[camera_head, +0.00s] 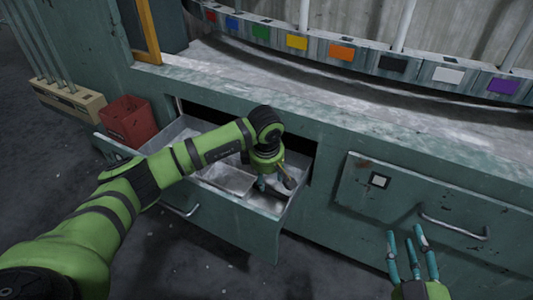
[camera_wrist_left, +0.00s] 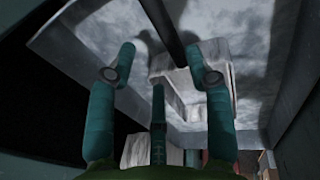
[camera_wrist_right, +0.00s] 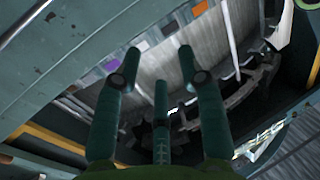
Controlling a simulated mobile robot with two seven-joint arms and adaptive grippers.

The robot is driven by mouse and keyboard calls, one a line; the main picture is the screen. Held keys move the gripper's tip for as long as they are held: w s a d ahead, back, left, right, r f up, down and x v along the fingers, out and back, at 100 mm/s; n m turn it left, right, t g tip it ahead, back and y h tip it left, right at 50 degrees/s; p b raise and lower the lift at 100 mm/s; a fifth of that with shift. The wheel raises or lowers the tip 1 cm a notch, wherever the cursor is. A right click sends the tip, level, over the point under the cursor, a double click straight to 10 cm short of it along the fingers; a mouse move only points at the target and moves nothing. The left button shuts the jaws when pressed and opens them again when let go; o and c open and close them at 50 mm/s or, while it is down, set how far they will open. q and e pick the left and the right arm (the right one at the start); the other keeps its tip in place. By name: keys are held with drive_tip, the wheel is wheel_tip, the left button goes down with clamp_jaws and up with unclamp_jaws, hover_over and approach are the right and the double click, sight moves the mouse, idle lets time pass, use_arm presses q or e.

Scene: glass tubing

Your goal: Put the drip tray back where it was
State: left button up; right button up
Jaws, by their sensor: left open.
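A shallow grey metal tray (camera_head: 228,179), which looks like the drip tray, lies inside the pulled-out drawer (camera_head: 235,222). My left arm crosses above it and hides part of it. My left gripper (camera_head: 275,184) is open and points down into the drawer, just right of the tray. In the left wrist view a pale box-like shape (camera_wrist_left: 215,85) shows between and behind the open fingers (camera_wrist_left: 165,75); I cannot tell whether it is the tray, and nothing is clearly gripped. My right gripper (camera_head: 413,245) is open and empty, in front of the closed drawer at the right.
A closed drawer (camera_head: 425,212) with a bar handle is at the right. A red bin (camera_head: 128,122) and a tan rack (camera_head: 68,100) holding rods stand at the left. Colour-labelled blocks (camera_head: 340,52) line the back of the bench (camera_head: 330,118). The bench top in front is mostly clear.

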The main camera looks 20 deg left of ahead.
use_arm(q)
drive_tip(key=p+v, duration=0.2)
drive_tip(key=v, duration=0.8)
use_arm(e)
drive_tip(key=s+d+f+g+h, duration=0.1)
drive_tip(key=f+g, duration=0.1)
drive_tip(key=f, duration=0.2)
drive_tip(key=s+d+f+g+h, duration=0.1)
drive_tip(key=s+d+f+g, duration=0.1)
drive_tip(key=f+g, duration=0.1)
drive_tip(key=s+d+f+m+g+h, duration=0.1)
drive_tip(key=s+d+f+g, duration=0.1)
drive_tip(key=f, duration=0.3)
drive_tip(key=shift+s+f+g, duration=0.2)
drive_tip(key=shift+f+g, duration=0.05)
drive_tip(key=shift+g, duration=0.25)
